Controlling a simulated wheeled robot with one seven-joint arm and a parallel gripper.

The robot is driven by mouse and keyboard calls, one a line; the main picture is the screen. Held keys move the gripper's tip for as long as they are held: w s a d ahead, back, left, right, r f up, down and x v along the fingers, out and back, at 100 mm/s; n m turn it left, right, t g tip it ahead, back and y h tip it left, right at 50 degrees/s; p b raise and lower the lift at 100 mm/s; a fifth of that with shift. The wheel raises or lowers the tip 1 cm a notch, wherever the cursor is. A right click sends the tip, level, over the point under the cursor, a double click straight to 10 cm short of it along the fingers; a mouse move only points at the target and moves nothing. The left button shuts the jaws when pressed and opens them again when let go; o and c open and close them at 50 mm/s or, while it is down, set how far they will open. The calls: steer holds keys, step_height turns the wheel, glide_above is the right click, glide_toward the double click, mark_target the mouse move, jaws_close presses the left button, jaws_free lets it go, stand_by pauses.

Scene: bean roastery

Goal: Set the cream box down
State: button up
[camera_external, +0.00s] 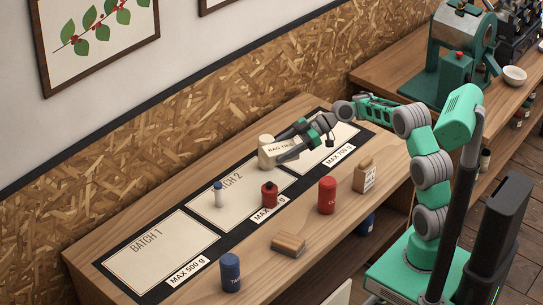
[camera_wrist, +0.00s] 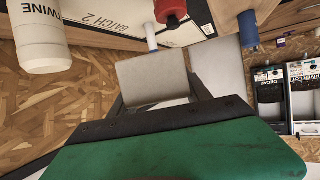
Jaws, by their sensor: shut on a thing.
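The cream box (camera_external: 283,149), with a label that seems to read BAG TIES, is in my gripper (camera_external: 286,155) near the far end of the Batch 2 panel (camera_external: 240,185). In the wrist view the box (camera_wrist: 150,80) shows as a plain pale face between the two fingers of my gripper (camera_wrist: 157,92). My gripper is shut on it. I cannot tell whether its underside touches the mat. A cream cylinder marked TWINE (camera_wrist: 38,40) stands close to it; in the external view the cylinder (camera_external: 265,141) is partly hidden by the box.
The Batch 1 panel (camera_external: 150,250) is bare.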

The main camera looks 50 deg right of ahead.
steer(key=s+a+r+n+g+b, duration=0.1)
steer(key=s+a, duration=0.4)
steer(key=a, duration=0.4)
steer(key=s+a+r+n+g+y, duration=0.1)
steer(key=s+a+g, duration=0.1)
steer(key=s+a, duration=0.45)
steer(key=s+a+r+n+g+b, duration=0.15)
steer(key=s+a, duration=0.25)
steer(key=a, duration=0.6)
steer(key=m+t+p, duration=0.3)
steer(key=t, duration=0.1)
glide_above(220, 242)
steer(key=shift+h, duration=0.4)
steer(key=f, duration=1.4)
steer(key=shift+s+d+f, duration=0.15)
steer(key=shift+d+f, duration=0.05)
steer(key=shift+f, duration=0.05)
steer(key=f, duration=0.1)
steer(key=f+p, duration=0.1)
steer(key=f, duration=0.1)
steer(key=shift+w+a+f, duration=0.15)
steer(key=shift+w+f, duration=0.05)
steer(key=shift+f, duration=0.1)
